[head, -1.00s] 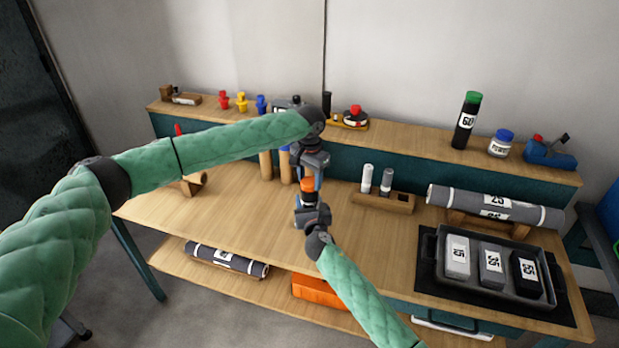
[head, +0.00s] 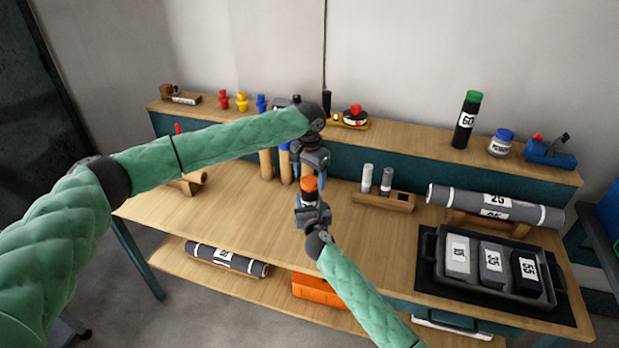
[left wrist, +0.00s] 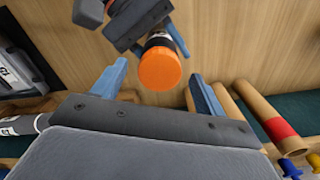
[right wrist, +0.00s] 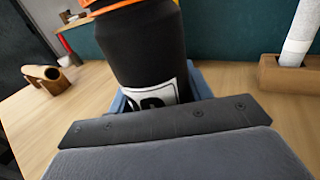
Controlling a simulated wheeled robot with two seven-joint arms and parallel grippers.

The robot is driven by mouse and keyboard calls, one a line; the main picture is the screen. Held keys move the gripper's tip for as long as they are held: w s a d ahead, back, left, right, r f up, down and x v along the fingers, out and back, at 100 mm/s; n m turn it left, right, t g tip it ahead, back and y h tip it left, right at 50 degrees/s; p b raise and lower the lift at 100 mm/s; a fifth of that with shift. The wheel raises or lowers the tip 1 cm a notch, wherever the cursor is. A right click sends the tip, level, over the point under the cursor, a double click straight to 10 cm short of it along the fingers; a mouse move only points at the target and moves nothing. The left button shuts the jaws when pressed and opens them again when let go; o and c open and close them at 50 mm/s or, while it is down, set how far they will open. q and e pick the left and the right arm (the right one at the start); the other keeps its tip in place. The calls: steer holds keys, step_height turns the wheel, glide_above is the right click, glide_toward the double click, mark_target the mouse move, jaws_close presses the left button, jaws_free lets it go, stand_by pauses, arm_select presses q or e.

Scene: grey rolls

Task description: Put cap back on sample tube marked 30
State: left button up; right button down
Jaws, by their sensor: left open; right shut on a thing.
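A black sample tube with a white label (right wrist: 150,60) is upright in my right gripper, which is shut on it (head: 312,208). The label's number is cut off by the gripper and cannot be read. An orange cap (head: 309,184) sits at the top of this tube; it also shows in the left wrist view (left wrist: 160,70) and at the top edge of the right wrist view. Whether it is fully seated I cannot tell. My left gripper (head: 309,170) is open just above the cap, its fingers pointing down, with a gap around it.
A wooden block (head: 383,200) with a white and a grey tube stands right of the grippers. Grey rolls (head: 495,204) and a tray of labelled blocks (head: 427,262) are farther right. The back shelf holds a black tube with a green cap (head: 466,120). The bench's left front is clear.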

arm_select(q)
step_height(320, 180, up, 11)
steer(key=shift+r, duration=0.2)
stand_by(0.4)
arm_select(e)
steer(key=c, duration=0.6)
jaws_free()
steer(key=shift+o, duration=0.2)
steer(key=shift+s+d+f, duration=0.1)
steer(key=shift+s+f, duration=0.05)
steer(key=shift+s, duration=0.4)
arm_select(q)
steer(key=shift+f+b, duration=1.05)
steer(key=shift+f, duration=0.05)
arm_select(e)
steer(key=s+d, duration=0.1)
steer(key=s, duration=0.5)
steer(key=shift+s, duration=0.25)
